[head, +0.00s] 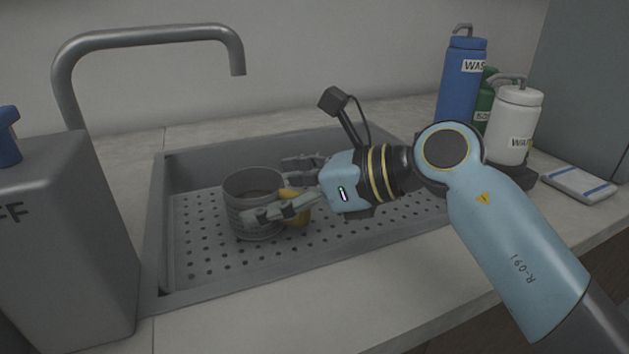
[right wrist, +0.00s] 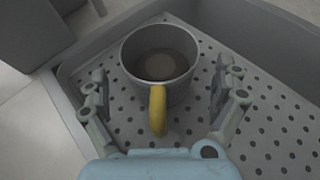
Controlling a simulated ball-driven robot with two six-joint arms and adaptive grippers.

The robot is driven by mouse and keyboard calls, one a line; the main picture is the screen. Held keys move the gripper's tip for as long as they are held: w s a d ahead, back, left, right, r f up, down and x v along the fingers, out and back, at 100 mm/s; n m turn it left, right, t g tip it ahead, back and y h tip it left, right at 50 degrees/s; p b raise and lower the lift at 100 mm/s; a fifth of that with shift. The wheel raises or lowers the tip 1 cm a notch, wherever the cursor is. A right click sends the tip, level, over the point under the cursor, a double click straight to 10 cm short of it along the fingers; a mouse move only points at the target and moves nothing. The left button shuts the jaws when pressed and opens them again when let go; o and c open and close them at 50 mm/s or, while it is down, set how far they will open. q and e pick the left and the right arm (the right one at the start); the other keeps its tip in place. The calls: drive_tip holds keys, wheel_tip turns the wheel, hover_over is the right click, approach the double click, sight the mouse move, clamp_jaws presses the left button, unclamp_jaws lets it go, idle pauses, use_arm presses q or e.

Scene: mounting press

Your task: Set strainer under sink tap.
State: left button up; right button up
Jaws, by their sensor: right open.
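The strainer (head: 249,214) is a grey ribbed cup with a yellow handle (head: 296,205). It stands upright on the perforated sink floor, left of the basin's middle. The right wrist view shows it from above (right wrist: 160,62), with a brownish round patch inside. My right gripper (head: 275,190) is open, with one finger on each side of the yellow handle and the cup's near side; gaps show between fingers and cup in the right wrist view. The sink tap (head: 150,38) arches over from the left, its spout end (head: 237,65) above and behind the strainer. My left gripper is not in view.
The grey sink basin (head: 205,290) has raised walls around the strainer. A large grey box (head: 65,240) stands at the left. A blue bottle (head: 460,85), a green bottle (head: 484,118) and a white bottle (head: 515,115) stand at the back right, near a flat white pad (head: 580,183).

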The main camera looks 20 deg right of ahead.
drive_tip(key=p+v, duration=0.1)
drive_tip(key=v, duration=0.9)
drive_tip(key=shift+s+r, duration=0.15)
drive_tip(key=shift+d, duration=0.15)
